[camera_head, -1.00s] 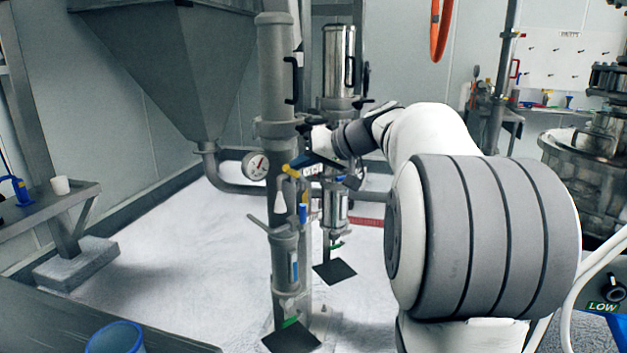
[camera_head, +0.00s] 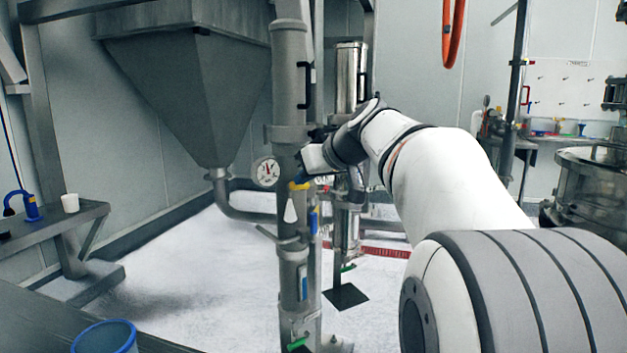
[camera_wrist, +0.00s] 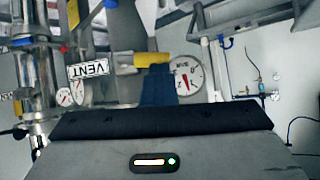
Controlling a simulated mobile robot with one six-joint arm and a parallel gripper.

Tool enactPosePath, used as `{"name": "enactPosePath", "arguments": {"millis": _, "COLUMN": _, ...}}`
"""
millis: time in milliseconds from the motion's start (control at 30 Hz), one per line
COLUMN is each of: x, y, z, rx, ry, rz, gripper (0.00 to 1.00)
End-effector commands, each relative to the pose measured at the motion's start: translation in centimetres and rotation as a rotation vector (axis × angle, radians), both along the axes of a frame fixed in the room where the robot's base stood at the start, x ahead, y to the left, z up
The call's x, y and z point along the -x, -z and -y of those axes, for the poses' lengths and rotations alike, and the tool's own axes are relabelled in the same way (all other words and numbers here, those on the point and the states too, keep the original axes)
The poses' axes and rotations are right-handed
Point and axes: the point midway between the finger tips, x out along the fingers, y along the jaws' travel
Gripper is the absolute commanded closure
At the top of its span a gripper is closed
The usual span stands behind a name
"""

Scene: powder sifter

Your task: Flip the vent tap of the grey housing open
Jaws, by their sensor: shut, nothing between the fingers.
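The grey housing (camera_head: 290,80) is a tall upright cylinder left of my arm in the head view. The vent tap (camera_head: 299,186) has a yellow handle on its front, above a white tag (camera_head: 290,210). In the wrist view the yellow handle (camera_wrist: 125,63) lies crosswise, beside a tag reading VENT (camera_wrist: 88,70), upside down. My gripper (camera_head: 304,177) is at the tap in the head view, its tips partly hidden. In the wrist view its dark blue shut fingers (camera_wrist: 157,82) reach the handle's right end. I cannot tell whether they touch it.
A round gauge (camera_head: 266,172) sits left of the housing, close to the tap. A second, shiny cylinder (camera_head: 351,75) stands behind, to the right. A large grey hopper (camera_head: 195,90) is at the left. The white floor at left is clear.

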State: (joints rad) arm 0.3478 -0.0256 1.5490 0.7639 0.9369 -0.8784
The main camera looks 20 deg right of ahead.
Motion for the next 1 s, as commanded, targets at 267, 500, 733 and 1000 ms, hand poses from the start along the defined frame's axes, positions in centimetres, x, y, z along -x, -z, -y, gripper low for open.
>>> {"name": "enactPosePath", "arguments": {"millis": 267, "x": 0.01, "y": 0.28, "z": -0.22, "rx": -0.002, "ry": -0.002, "rz": -0.001, "gripper": 1.0}}
{"name": "enactPosePath", "arguments": {"millis": 500, "x": 0.03, "y": 0.29, "z": -0.25, "rx": -0.004, "ry": -0.002, "rz": -0.001, "gripper": 1.0}}
{"name": "enactPosePath", "arguments": {"millis": 733, "x": 0.04, "y": 0.27, "z": -0.2, "rx": -0.003, "ry": -0.001, "rz": -0.001, "gripper": 1.0}}
{"name": "enactPosePath", "arguments": {"millis": 1000, "x": 0.12, "y": -0.47, "z": -0.12, "rx": -0.003, "ry": -0.001, "rz": -0.001, "gripper": 1.0}}
